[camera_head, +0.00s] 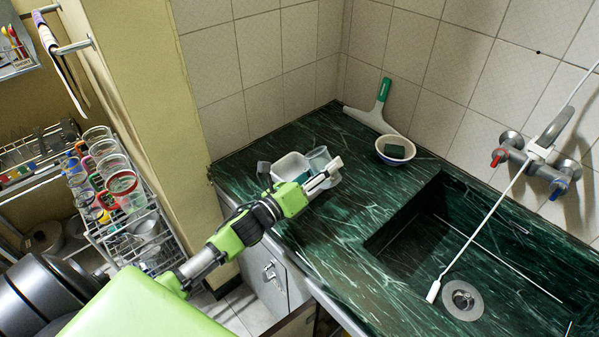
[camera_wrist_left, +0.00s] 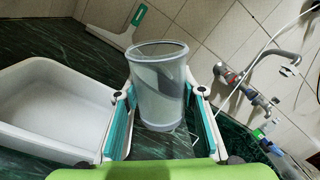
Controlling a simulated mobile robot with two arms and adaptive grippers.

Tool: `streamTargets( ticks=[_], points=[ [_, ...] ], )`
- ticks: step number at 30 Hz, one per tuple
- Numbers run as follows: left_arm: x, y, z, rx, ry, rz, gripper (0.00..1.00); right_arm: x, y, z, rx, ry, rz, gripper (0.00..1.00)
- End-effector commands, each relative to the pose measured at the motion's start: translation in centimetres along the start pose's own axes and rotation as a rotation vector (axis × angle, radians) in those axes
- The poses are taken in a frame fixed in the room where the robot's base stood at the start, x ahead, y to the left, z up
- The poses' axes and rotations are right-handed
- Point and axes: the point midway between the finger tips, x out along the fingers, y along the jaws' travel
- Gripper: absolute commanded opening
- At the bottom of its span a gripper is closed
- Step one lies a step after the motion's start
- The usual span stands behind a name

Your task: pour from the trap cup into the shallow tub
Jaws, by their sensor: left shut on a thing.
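The trap cup (camera_wrist_left: 160,95) is a clear, greyish cup that stands between the teal finger pads of my left gripper (camera_wrist_left: 158,118) in the left wrist view. The gripper is shut on it, and its open rim faces up and looks roughly upright. In the head view the cup (camera_head: 318,158) shows behind my left gripper (camera_head: 326,177), at the back left of the green counter. The shallow tub (camera_wrist_left: 50,105) is white and lies just left of the cup in the wrist view. The tub (camera_head: 291,166) also shows in the head view, partly hidden by the gripper. My right gripper is not in view.
A white bowl (camera_head: 395,151) with a dark green sponge and a green-handled squeegee (camera_head: 372,115) are behind, by the tiled wall. A sink (camera_head: 440,250) and wall tap (camera_head: 535,160) are to the right. A dish rack with glasses (camera_head: 115,190) is at left. The counter between tub and sink is clear.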

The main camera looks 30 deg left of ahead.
Motion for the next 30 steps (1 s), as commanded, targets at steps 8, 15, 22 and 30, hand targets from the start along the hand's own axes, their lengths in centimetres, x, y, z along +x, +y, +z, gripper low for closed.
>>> streamTargets(
  ticks=[8,15,22,30],
  points=[
    [0.02,0.0,0.05,-0.038,-0.006,-0.002,0.11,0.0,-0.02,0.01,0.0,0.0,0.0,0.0],
    [0.01,0.05,0.05,-0.07,-0.01,-0.002,0.11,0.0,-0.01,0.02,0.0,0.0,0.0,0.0],
    [0.0,0.11,0.06,-0.101,-0.014,-0.002,0.11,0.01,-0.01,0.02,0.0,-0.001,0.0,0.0],
    [-0.01,0.15,0.05,-0.137,-0.019,-0.002,0.11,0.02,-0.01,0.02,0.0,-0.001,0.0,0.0]
  ],
)
